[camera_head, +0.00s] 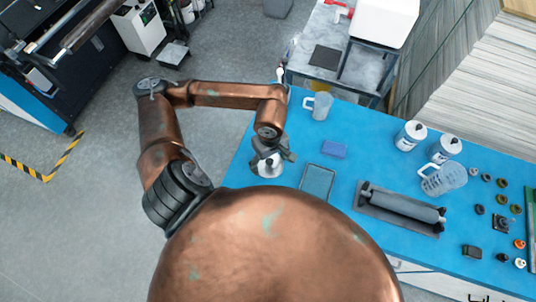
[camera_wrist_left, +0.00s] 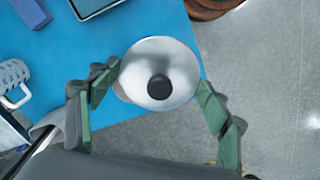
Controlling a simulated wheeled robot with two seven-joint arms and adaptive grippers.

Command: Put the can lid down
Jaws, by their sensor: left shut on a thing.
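The can lid (camera_wrist_left: 158,65) is a shiny silver disc with a black knob in its middle. In the left wrist view it sits between the two green-padded fingers of my left gripper (camera_wrist_left: 159,76), which are shut on its rim at both sides. In the head view my left gripper (camera_head: 270,155) is over the left edge of the blue table (camera_head: 297,150), and the silver lid (camera_head: 268,168) shows just under it. I cannot tell the lid's height above the table. Two white cans (camera_head: 410,136) (camera_head: 446,149) stand at the right. My right gripper is not in view.
A grey tray (camera_head: 317,181) and a blue block (camera_head: 334,149) lie right of the gripper. A clear mug (camera_head: 318,105) stands behind.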

